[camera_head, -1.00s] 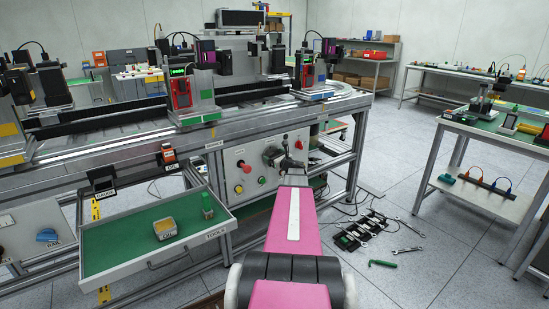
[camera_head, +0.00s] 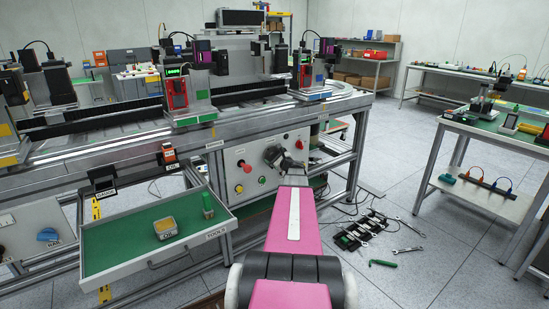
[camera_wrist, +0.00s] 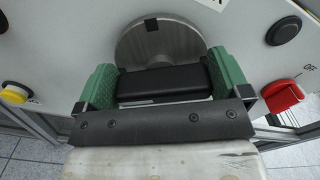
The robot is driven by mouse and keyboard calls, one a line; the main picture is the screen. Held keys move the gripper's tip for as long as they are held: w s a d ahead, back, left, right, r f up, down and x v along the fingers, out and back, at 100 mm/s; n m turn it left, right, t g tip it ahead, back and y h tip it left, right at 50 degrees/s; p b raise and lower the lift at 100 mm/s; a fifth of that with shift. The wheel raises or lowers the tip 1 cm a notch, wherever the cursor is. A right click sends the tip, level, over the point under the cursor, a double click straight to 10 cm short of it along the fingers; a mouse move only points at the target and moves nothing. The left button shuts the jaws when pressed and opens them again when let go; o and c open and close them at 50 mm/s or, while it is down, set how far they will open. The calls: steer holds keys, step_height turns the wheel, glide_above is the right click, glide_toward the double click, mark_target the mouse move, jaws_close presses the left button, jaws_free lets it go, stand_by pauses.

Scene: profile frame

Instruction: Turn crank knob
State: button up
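The crank knob (camera_wrist: 165,83) is a black bar-shaped grip in front of a round metal disc (camera_wrist: 160,42) on a pale panel. A small black mark sits near the top of the disc. In the wrist view the two green fingers of my gripper (camera_wrist: 164,80) stand at the left and right ends of the knob, with no clear gap at either side. The gripper looks shut on the knob. In the head view my pink arm reaches to the panel, and the gripper (camera_head: 289,166) is small and dark there in front of the crank. The contact is hidden in that view.
On the panel beside the disc are a yellow button (camera_wrist: 14,93), a black button (camera_wrist: 283,30) and a red switch (camera_wrist: 282,96). A green-lined drawer (camera_head: 110,245) stands open at the left, with a small box on it. Tools and cables lie on the floor at right.

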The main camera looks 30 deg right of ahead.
steer(key=s, duration=1)
steer(key=shift+s+d, duration=0.4)
